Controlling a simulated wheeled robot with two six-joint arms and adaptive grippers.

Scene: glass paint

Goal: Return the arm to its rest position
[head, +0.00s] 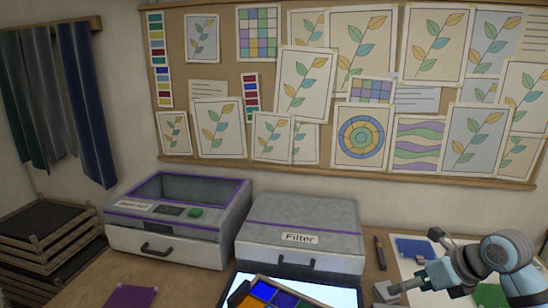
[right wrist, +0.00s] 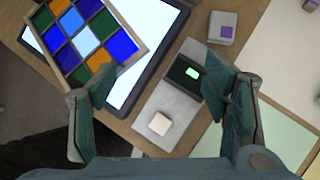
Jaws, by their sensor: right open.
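My right arm comes in from the right in the head view. Its gripper (head: 411,262) is over the right part of the table. In the right wrist view the same gripper (right wrist: 160,84) has its two teal fingers wide apart, with nothing held between them. Below them, at a distance I cannot judge, lie a grey plate with a dark block and green button (right wrist: 186,74) and a pale cube (right wrist: 160,123). My left arm and gripper are not in view.
A framed panel of coloured glass squares (right wrist: 84,36) lies on a glowing light panel (right wrist: 150,25). A grey case labelled Filter (head: 300,222) and a purple-edged case (head: 180,215) stand behind. A purple-marked block (right wrist: 222,28) sits nearby. Stacked trays (head: 45,235) stand left.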

